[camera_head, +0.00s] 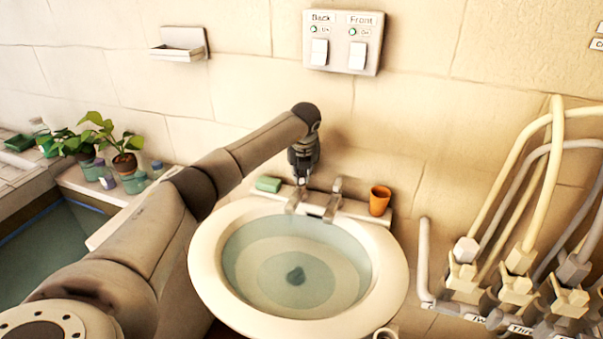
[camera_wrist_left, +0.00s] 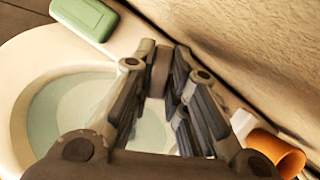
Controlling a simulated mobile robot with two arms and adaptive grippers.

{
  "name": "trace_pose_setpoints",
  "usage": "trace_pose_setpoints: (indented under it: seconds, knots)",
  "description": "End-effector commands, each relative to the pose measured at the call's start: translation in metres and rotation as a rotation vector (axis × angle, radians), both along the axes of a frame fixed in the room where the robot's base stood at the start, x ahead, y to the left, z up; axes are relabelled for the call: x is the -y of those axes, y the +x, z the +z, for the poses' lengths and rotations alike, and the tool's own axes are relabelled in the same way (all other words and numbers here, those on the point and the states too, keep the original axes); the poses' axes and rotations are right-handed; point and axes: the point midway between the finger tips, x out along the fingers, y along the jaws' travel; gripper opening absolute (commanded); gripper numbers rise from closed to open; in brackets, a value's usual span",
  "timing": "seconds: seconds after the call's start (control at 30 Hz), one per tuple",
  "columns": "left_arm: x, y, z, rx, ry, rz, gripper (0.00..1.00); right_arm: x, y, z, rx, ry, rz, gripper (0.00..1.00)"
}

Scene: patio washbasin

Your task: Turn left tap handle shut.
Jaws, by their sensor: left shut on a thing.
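The left tap (camera_head: 294,203) and the right tap (camera_head: 333,198) stand on the back rim of the round white washbasin (camera_head: 200,262). My left gripper (camera_head: 302,178) reaches down from above onto the left tap. In the left wrist view its fingers (camera_wrist_left: 161,73) are shut on the grey left tap handle (camera_wrist_left: 160,70), which shows between the fingertips. The fingers hide much of the handle, so its exact turn angle cannot be told. My right gripper is in neither view.
A green soap bar (camera_head: 268,184) lies left of the taps, an orange cup (camera_head: 380,200) right of them. The wall rises close behind, with a switch panel (camera_head: 341,41). Pipes and valves (camera_head: 515,290) stand at right, potted plants (camera_head: 124,160) at left.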

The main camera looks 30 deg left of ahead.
Motion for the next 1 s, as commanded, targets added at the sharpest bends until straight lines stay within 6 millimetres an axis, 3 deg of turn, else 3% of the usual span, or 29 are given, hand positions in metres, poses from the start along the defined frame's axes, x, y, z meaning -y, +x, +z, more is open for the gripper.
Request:
trace_pose_setpoints:
  seconds: [0.5,1.0]
  knots:
    - [-0.002,-0.001,0.0,0.003,0.001,-0.362,0.0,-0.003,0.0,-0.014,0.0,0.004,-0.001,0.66]
    - [-0.003,0.0,0.001,0.002,0.002,-0.462,0.0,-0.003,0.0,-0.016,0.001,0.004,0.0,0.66]
